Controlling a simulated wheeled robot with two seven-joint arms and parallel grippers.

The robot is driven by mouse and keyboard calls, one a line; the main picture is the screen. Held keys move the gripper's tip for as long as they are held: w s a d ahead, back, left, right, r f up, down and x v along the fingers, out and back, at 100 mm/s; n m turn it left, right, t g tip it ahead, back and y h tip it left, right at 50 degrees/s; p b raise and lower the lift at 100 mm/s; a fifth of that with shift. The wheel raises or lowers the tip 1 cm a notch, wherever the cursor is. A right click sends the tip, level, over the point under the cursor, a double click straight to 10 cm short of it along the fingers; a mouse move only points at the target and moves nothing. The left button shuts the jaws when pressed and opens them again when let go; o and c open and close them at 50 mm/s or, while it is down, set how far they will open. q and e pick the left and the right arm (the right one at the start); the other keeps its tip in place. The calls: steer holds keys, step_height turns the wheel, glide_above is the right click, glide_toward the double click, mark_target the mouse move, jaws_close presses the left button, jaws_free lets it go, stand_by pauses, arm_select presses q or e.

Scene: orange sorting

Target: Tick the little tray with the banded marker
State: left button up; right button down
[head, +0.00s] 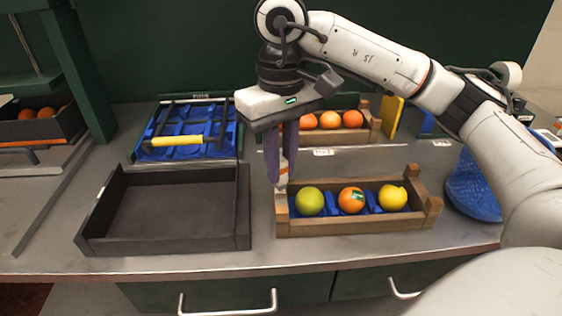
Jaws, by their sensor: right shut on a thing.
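My right gripper (279,175) points down, shut on a slim pale marker with an orange band (284,168). The marker is upright between the dark purple fingers, partly hidden by them. Its lower end is over the left end of a small wooden tray (340,226); I cannot tell whether it touches. The tray holds a green fruit (310,201), an orange (351,200) with a green-and-white sticker, and a yellow fruit (392,198) on blue lining. A pale patch shows at the tray's left end, too small to read. My left gripper is not in view.
An empty dark tray (171,245) stands left of the wooden one. Behind it lies a blue crate (190,122) with a yellow handle (178,140). Another wooden crate (368,131) with oranges stands behind the gripper. A blue mesh bag (470,192) lies at the right.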

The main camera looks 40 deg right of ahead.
steer(key=shift+f+b, duration=0.6)
stand_by(1.9)
steer(key=shift+w+d, duration=0.45)
steer(key=shift+w, duration=0.2)
stand_by(0.3)
steer(key=shift+s+a+r, duration=0.15)
steer(key=shift+s+a, duration=0.2)
steer(key=shift+s, duration=0.15)
stand_by(0.6)
steer(key=shift+r, duration=0.15)
steer(key=shift+r+p, duration=1.65)
steer(key=shift+r, duration=0.65)
step_height(320, 180, up, 2)
steer(key=shift+r+p, duration=0.15)
steer(key=shift+p, duration=0.9)
